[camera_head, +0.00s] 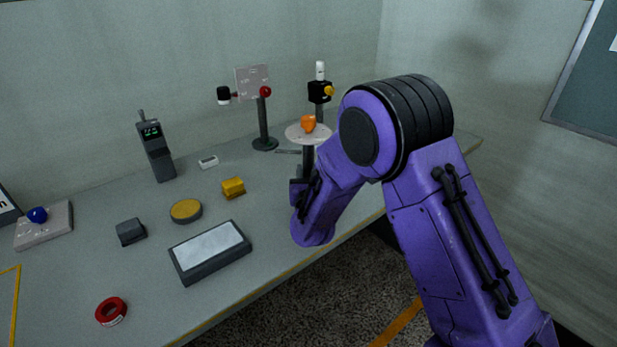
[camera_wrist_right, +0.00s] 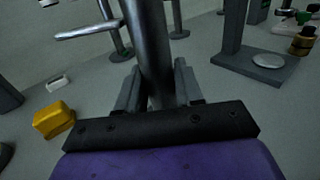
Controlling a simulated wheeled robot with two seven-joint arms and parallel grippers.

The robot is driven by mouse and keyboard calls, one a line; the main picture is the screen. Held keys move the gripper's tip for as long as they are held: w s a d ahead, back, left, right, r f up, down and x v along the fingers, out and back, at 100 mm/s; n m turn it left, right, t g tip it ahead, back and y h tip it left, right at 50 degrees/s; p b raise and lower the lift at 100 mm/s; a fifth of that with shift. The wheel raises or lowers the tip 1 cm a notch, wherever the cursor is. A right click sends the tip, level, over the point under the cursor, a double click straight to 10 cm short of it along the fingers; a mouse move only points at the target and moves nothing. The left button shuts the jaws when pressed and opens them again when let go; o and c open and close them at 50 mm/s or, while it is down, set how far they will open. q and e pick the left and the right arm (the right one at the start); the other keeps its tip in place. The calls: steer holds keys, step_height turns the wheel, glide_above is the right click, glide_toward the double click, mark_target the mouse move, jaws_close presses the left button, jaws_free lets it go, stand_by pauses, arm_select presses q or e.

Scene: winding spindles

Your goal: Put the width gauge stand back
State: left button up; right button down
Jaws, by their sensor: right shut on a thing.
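My right gripper (camera_head: 300,190) is shut around the dark grey post (camera_head: 308,156) of a stand. A white round plate with an orange piece (camera_head: 309,123) shows at the top of this post in the head view. A thin silver rod (camera_head: 288,152) reaches out to the left of the post. In the right wrist view the post (camera_wrist_right: 153,45) stands between the fingers, slightly tilted, with the rod (camera_wrist_right: 88,30) at its upper left. I take this as the width gauge stand. Its foot is hidden, so I cannot tell whether it touches the table. My left gripper is not in view.
Behind are a stand with a grey card (camera_head: 252,82) and one with a black head (camera_head: 319,91). A yellow block (camera_head: 233,188), yellow-topped disc (camera_head: 186,211) and framed tray (camera_head: 210,276) lie left. A dark flat base (camera_wrist_right: 225,61) stands right. The front-left table is partly clear.

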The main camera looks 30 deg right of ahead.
steer(key=shift+w+f, duration=0.1)
steer(key=shift+f, duration=0.65)
steer(key=shift+f, duration=0.1)
steer(key=c, duration=0.7)
jaws_free()
steer(key=shift+c, duration=0.2)
steer(key=shift+s+a, duration=0.1)
steer(key=shift+s, duration=0.1)
steer(key=b+v, duration=0.2)
steer(key=v, duration=1)
steer(key=shift+w, duration=0.1)
